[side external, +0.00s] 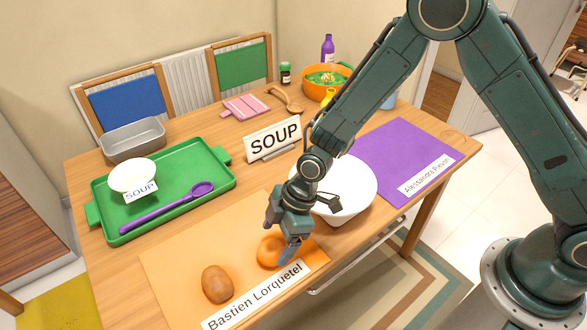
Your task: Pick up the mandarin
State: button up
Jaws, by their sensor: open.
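The mandarin (268,252) is a round orange fruit on the orange placemat (165,268), near the front of the table. My gripper (281,236) points down at the mandarin, with its jaws apart and nothing seen held between them. One finger overlaps the mandarin's right side in the picture; the other shows at its upper left. I cannot tell whether either finger touches it. Part of the mandarin is hidden behind the right finger.
A brown potato-like item (217,284) lies left of the mandarin. A white bowl (350,190) is close behind my gripper. A green tray (190,212) and a SOUP sign (272,138) stand farther back.

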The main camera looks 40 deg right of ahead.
aim_at(273, 246)
jog(key=shift+x, duration=2.2)
jog(key=c, duration=1.1)
jog(key=shift+r, duration=0.1)
notch_tip(273, 246, up, 20)
